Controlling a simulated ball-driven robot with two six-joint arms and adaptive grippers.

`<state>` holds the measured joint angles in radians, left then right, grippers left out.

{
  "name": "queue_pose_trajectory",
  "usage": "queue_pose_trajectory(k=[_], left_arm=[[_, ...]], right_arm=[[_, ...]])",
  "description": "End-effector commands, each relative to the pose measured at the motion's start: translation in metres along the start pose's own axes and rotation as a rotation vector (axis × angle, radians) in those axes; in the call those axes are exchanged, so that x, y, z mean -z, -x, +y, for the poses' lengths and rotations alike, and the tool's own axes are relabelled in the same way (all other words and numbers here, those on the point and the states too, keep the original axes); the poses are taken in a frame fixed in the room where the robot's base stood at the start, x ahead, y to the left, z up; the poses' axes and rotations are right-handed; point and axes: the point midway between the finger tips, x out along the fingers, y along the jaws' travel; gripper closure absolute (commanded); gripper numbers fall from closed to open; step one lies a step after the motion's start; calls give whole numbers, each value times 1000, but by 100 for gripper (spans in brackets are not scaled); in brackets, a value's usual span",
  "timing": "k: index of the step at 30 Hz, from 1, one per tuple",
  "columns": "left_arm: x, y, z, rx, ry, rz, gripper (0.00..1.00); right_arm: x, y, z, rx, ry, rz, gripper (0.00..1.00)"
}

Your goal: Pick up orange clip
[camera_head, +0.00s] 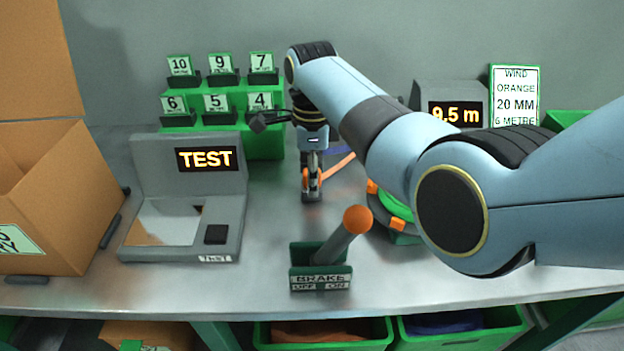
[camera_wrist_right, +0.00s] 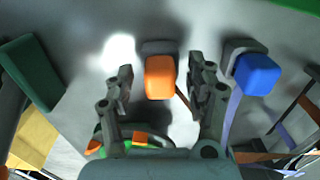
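The orange clip (camera_wrist_right: 160,77) is a small rounded orange block on a dark grey base, in the middle of the right wrist view. In the head view, orange (camera_head: 313,183) shows behind and between the right gripper's dark fingers, mostly hidden. An orange strap (camera_head: 338,168) runs up and right from there. My right gripper (camera_wrist_right: 160,75) points down at the table, its fingers open on either side of the clip, with a visible gap at each side. It also shows in the head view (camera_head: 312,190). My left gripper is in neither view.
A blue clip (camera_wrist_right: 257,75) with a blue strap stands just right of the right gripper. The brake lever (camera_head: 344,232) stands in front. A test device (camera_head: 187,200) and cardboard box (camera_head: 50,205) are at left. A green reel (camera_head: 395,207) is partly behind my arm.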

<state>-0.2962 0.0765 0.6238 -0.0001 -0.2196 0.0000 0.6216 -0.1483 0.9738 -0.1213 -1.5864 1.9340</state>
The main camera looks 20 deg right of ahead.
Motion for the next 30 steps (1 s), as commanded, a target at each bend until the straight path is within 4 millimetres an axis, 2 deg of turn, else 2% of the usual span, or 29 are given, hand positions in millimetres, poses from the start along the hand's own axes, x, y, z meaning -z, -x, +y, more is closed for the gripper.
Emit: queue_pose_trajectory(k=[1,12,19,23,30], left_arm=[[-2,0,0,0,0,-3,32],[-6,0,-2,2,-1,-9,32],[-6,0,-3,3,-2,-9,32],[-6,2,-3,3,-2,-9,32],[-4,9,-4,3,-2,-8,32]], right_arm=[[0,0,0,0,0,0,52],[0,0,0,0,0,0,98],[0,1,0,0,0,0,98],[0,8,0,1,0,0,98],[2,46,1,2,-2,0,98]])
